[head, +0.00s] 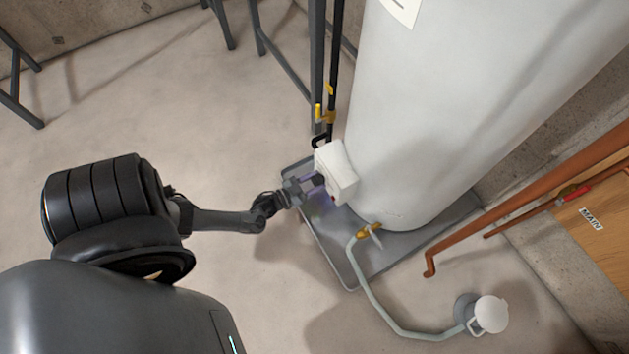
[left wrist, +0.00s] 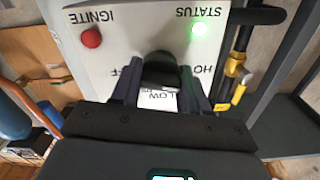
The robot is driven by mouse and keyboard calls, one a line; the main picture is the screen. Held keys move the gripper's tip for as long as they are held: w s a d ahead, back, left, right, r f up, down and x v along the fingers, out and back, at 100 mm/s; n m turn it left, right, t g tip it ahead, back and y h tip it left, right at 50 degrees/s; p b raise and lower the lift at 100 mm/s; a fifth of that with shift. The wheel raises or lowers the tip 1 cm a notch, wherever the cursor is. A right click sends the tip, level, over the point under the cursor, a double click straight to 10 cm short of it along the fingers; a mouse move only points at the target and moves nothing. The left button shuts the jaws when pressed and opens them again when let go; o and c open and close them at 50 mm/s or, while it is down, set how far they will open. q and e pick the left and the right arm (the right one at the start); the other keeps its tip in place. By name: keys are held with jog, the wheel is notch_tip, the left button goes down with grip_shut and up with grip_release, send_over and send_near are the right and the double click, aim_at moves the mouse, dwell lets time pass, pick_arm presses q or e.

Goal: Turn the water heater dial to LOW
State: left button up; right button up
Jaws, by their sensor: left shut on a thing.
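The white water heater tank (head: 440,110) stands in a grey drip pan, with a white control box (head: 338,170) low on its side. In the left wrist view the box's panel (left wrist: 117,52) appears upside down, with a black dial (left wrist: 160,70) in the middle. The labels OFF, HOT and LOW lie around the dial, partly covered by my fingers. LOW shows between the fingers, on the near side of the dial. My left gripper (head: 308,187) reaches the box front and is shut on the dial, one finger on each side (left wrist: 159,84). I cannot tell where the dial points.
The panel has a red IGNITE button (left wrist: 91,38) and a lit green STATUS light (left wrist: 199,29). A drain valve (head: 368,231) with a hose sits beside the box. A dark pipe with a yellow valve (head: 319,113) stands behind.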

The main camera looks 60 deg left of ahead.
pick_arm(q)
jog(key=m+p, duration=0.1)
jog(key=m, duration=0.6)
jog(key=m+p, duration=0.1)
jog(key=m, duration=0.4)
jog(key=shift+f, duration=0.1)
jog(key=shift+m, duration=1.5)
jog(key=o, duration=1)
